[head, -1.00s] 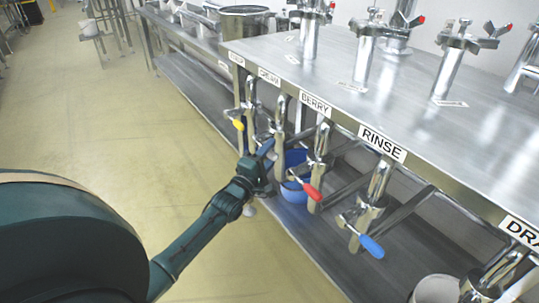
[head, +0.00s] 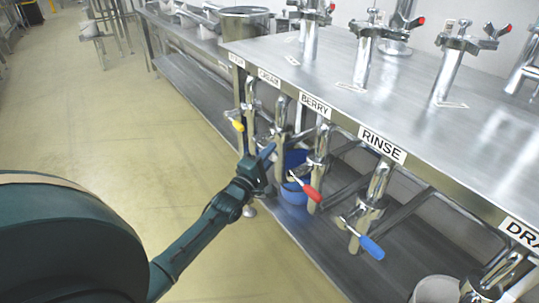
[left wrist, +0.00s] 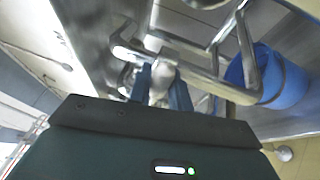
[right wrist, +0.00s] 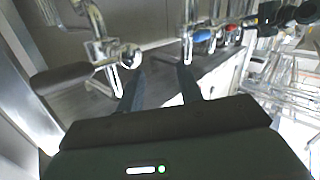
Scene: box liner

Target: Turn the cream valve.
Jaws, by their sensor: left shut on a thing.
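The cream valve (head: 281,112) is the metal tap under the CREAM label (head: 269,77) on the counter's front edge in the head view. My left gripper (head: 269,151) is at this tap and is shut on its pale handle. In the left wrist view the pale handle (left wrist: 159,82) sits between the two dark fingers, in front of the metal pipe. In the head view the gripper hides most of the handle. My right gripper (right wrist: 158,78) shows only in the right wrist view, where its fingers are apart with nothing between them.
The berry valve's red handle (head: 312,192) and the rinse valve's blue handle (head: 371,246) are to the right. A yellow handle (head: 238,125) is to the left. A blue bucket (head: 293,194) stands on the lower shelf. A black-handled valve (right wrist: 62,77) is near my right gripper.

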